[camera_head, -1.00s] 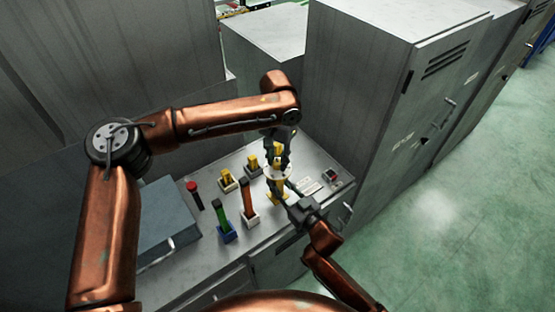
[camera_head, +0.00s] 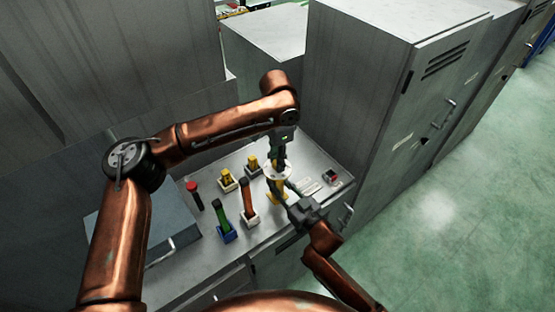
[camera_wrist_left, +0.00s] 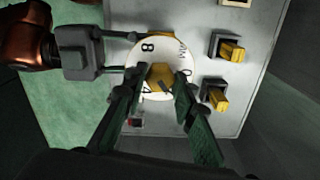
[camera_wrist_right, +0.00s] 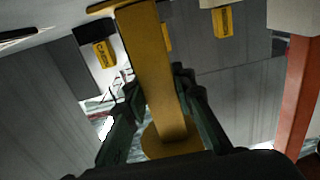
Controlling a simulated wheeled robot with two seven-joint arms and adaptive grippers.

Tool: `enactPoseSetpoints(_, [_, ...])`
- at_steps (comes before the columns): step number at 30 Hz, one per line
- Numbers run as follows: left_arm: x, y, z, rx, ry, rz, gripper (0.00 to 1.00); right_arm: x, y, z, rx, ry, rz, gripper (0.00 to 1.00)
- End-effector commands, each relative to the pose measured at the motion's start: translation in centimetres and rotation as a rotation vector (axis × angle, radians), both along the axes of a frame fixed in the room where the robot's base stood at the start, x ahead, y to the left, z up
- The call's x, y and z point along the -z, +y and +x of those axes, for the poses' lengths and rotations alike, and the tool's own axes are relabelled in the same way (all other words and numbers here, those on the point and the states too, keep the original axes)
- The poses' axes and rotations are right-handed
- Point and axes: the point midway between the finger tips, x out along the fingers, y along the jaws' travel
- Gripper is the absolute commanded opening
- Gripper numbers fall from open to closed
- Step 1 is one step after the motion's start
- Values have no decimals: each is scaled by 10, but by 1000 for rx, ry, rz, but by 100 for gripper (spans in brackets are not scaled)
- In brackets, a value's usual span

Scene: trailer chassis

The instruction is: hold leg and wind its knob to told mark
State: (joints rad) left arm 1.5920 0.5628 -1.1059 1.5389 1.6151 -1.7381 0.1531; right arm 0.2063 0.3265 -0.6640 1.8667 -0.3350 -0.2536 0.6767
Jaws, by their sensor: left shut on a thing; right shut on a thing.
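The yellow leg (camera_wrist_right: 155,80) stands on the bench and fills the middle of the right wrist view. My right gripper (camera_wrist_right: 155,100) is shut on it from the side; in the head view this gripper (camera_head: 285,194) comes in from the right. A white dial (camera_wrist_left: 147,60) with black marks, an 8 among them, sits on top of the leg. The yellow knob (camera_wrist_left: 160,77) rises from the dial's middle. My left gripper (camera_head: 278,160) is above the dial, its fingers (camera_wrist_left: 155,100) shut on the knob. Part of the dial is hidden by the fingers.
Two yellow pieces in holders (camera_head: 228,178) (camera_head: 253,166) stand behind. A green piece (camera_head: 220,214) in a blue holder, an orange piece (camera_head: 246,194) and a red-topped black piece (camera_head: 194,192) stand left. A small red-and-black item (camera_head: 330,176) lies right. Grey cabinets (camera_head: 385,90) rise behind.

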Motion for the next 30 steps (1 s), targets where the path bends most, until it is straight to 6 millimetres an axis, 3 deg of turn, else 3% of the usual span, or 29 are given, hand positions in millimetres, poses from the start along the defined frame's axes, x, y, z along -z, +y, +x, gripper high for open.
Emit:
enactPoseSetpoints(19, [3,1,1,54,1,3,1,-1,0,-1,-2,-2,0,0])
enactPoseSetpoints(20, [3,1,1,54,1,3,27,-1,0,-1,-2,-3,1,0])
enactPoseSetpoints(27, [2,1,0,55,1,2,43,-1,0,0,-1,-2,1,0])
enactPoseSetpoints(30, [1,1,0,55,0,1,43,-1,0,0,-1,-2,1,0])
